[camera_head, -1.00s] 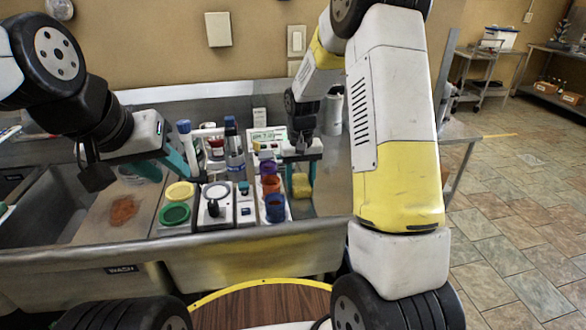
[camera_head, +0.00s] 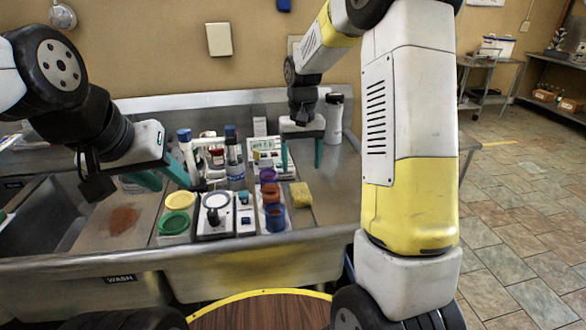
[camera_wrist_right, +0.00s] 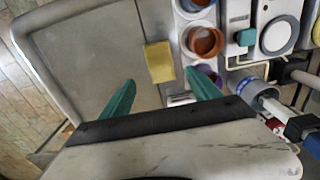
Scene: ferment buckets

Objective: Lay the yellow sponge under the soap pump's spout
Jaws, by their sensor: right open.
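The yellow sponge (camera_head: 301,195) lies flat on the steel counter, right of the row of coloured cups. It also shows in the right wrist view (camera_wrist_right: 159,62), just beyond the fingertips. My right gripper (camera_head: 302,155) is open and empty, above and behind the sponge, with its teal fingers apart (camera_wrist_right: 158,90). My left gripper (camera_head: 168,182) is open and empty near the left end of the items. A white bottle with a dark top (camera_head: 334,120) stands at the back right; I cannot make out a spout or tell whether it is the soap pump.
Purple, orange and blue cups (camera_head: 275,218) stand close left of the sponge. A white device with a round top (camera_head: 215,203) and a green-ringed container (camera_head: 174,223) are further left. Bare counter (camera_head: 335,180) lies right of the sponge. A sink basin (camera_head: 35,215) is at left.

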